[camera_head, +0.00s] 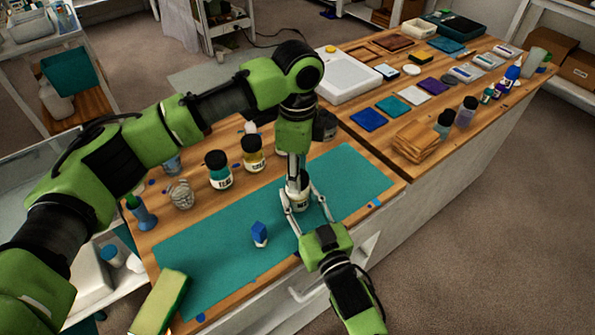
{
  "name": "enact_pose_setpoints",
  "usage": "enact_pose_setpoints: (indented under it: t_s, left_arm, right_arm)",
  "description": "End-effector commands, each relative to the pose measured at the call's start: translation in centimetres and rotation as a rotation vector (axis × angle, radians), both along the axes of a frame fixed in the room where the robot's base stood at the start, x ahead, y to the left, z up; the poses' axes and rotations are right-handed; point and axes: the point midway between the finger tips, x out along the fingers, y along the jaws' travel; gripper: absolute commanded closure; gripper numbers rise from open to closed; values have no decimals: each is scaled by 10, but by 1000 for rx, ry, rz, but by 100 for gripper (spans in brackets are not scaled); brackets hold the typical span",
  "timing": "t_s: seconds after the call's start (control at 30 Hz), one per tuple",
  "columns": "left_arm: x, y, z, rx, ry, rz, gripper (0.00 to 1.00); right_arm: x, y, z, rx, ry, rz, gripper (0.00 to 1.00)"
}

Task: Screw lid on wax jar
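The wax jar (300,203), a small jar with a pale label, stands on the teal mat (215,262). My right gripper (299,191) reaches from the front, with one finger on each side of the jar; both appear to touch it. My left gripper (296,172) points straight down directly over the jar, its slim fingers close together at the jar's top. The lid cannot be made out; the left fingers and the jar's top overlap here, so I cannot tell whether they hold it.
Jars with teal (220,178) and yellow (253,160) contents stand behind the mat. A blue cup (142,214) stands left. The mat's right part is clear.

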Motion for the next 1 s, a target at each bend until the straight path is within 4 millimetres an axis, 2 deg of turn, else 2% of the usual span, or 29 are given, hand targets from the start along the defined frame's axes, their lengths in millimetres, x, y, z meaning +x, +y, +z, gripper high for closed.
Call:
enact_pose_setpoints:
  t_s: [0.13,0.27,0.3,0.37,0.77,0.87,1.0]
  left_arm:
    - [1,1,0,0,-2,-231,92]
    - [1,1,0,1,-3,-217,92]
    - [1,1,0,1,-3,-216,61]
    - [1,1,0,1,-3,-216,46]
    - [1,0,4,0,-2,-215,46]
    - [1,0,15,0,-3,-216,46]
    - [2,0,43,-2,-6,-216,46]
  right_arm:
    - [0,0,0,0,-1,0,100]
    - [0,0,0,0,-1,0,100]
    - [0,0,0,0,-1,0,100]
    - [0,0,0,0,-1,0,100]
    - [0,0,0,0,-1,0,100]
    - [0,0,1,0,-1,0,100]
    - [0,0,0,0,-1,0,100]
